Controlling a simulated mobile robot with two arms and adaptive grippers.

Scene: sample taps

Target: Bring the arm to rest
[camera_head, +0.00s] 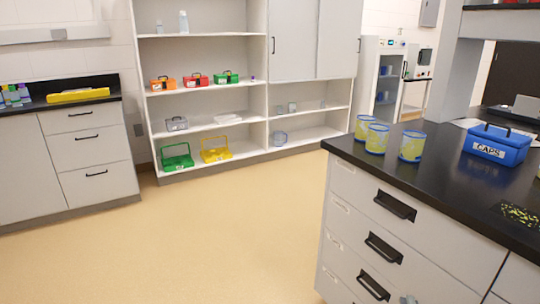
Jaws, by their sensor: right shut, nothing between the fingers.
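Only a small grey tip of what looks like my right gripper (408,299) shows at the bottom edge, in front of the drawers of the black-topped bench. It is shut and empty, and the rest of the right arm is out of view. My left gripper is not in view.
The bench (440,170) on the right bears several yellow-and-blue cups (411,146) and a blue box labelled CAPS (497,144). Shelves (205,105) with small coloured boxes stand at the back, and a drawer cabinet (85,150) at the left. The tan floor (215,235) between is clear.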

